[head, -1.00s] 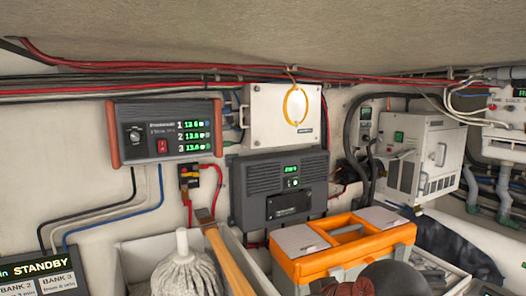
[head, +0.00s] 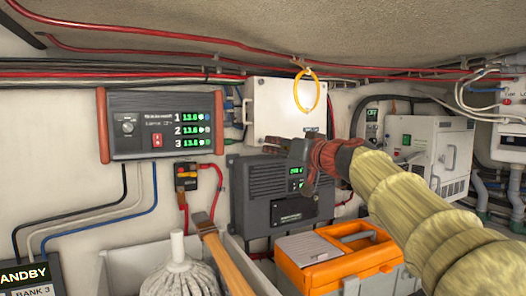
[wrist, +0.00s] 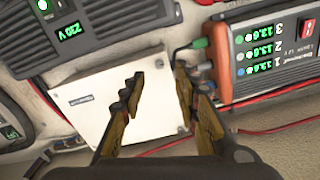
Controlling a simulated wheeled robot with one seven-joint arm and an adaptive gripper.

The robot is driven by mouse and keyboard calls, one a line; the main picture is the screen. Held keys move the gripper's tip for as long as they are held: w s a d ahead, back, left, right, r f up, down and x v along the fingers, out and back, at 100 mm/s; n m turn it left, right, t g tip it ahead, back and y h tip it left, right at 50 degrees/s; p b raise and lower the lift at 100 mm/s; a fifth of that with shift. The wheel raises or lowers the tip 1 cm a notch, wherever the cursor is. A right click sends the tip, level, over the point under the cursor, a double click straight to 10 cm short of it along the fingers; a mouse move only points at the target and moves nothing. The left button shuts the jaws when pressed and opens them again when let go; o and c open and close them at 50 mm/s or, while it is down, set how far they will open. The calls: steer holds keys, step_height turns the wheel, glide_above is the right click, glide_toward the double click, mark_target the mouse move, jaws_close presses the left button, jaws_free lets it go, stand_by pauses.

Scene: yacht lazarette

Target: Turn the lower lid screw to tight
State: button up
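The white lidded box (head: 277,108) is fixed to the wall above the dark grey inverter. In the wrist view the picture is turned over, and the pale lid (wrist: 95,98) fills the middle. My gripper (head: 283,148) is in front of the box's lower edge in the head view. In the wrist view my gripper (wrist: 158,80) is open, its two fingers apart with nothing visible between them but the lid behind.
The inverter (head: 255,186) sits just below the box. A charger with red end caps (head: 158,128) is on the left. A yellow loop (head: 307,91) hangs over the box's right side. An orange toolbox (head: 315,250), a mop (head: 178,268) and a wooden handle (head: 222,255) stand below.

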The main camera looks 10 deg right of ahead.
mark_target(262, 142)
steer(key=shift+r+p+x, duration=0.15)
steer(key=shift+p+x, duration=0.1)
steer(key=shift+x, duration=1.75)
steer(key=shift+r+p+x, duration=0.1)
steer(key=shift+p+x, duration=0.15)
steer(key=shift+x, duration=1.75)
steer(key=shift+d, duration=0.15)
steer(key=shift+c, duration=0.4)
jaws_close()
